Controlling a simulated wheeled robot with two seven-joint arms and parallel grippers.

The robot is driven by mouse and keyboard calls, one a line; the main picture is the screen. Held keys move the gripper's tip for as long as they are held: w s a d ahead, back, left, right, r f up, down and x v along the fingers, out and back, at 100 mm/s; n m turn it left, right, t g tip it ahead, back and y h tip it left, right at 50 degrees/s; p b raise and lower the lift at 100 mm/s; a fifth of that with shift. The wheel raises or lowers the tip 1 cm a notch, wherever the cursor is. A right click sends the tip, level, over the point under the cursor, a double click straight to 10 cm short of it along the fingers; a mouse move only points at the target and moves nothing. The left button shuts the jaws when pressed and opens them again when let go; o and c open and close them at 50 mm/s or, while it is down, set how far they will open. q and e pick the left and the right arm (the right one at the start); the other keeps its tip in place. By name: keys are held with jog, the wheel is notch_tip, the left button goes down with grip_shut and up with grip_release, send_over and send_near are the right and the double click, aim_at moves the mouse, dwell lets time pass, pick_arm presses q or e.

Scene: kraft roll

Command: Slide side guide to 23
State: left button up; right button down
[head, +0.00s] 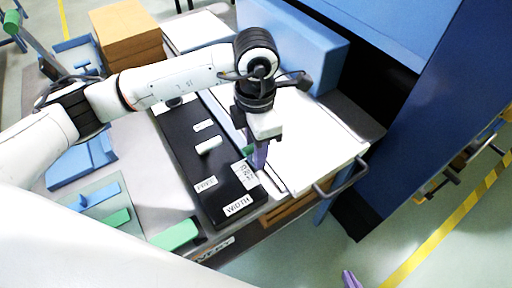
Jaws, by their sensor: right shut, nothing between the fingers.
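My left gripper (260,157) points down at the right edge of the black panel, beside the stack of white sheets (310,135). Its purple fingers are small and mostly overlapped by the wrist, so their opening cannot be told. A small green piece (248,136) shows just left of the gripper; it may be part of the side guide, but most of it is hidden. The black panel (215,165) carries white labels, one reading WIDTH (238,205). The guide's scale and the 23 mark are not legible. My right gripper (350,280) shows only as purple fingertips at the bottom edge, shut and empty.
A white lever or knob (209,145) stands on the panel. Cardboard boxes (127,35) and blue trays (75,165) are at left. A green block (173,235) sits at the front. A large blue machine (430,110) stands at right. A grey handle (340,178) sticks out in front.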

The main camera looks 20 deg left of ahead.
pick_arm(q)
notch_tip(320, 180, up, 10)
jog(key=shift+r+b, duration=0.15)
jog(key=shift+b, duration=0.25)
jog(key=shift+s, duration=0.1)
dwell(0.4)
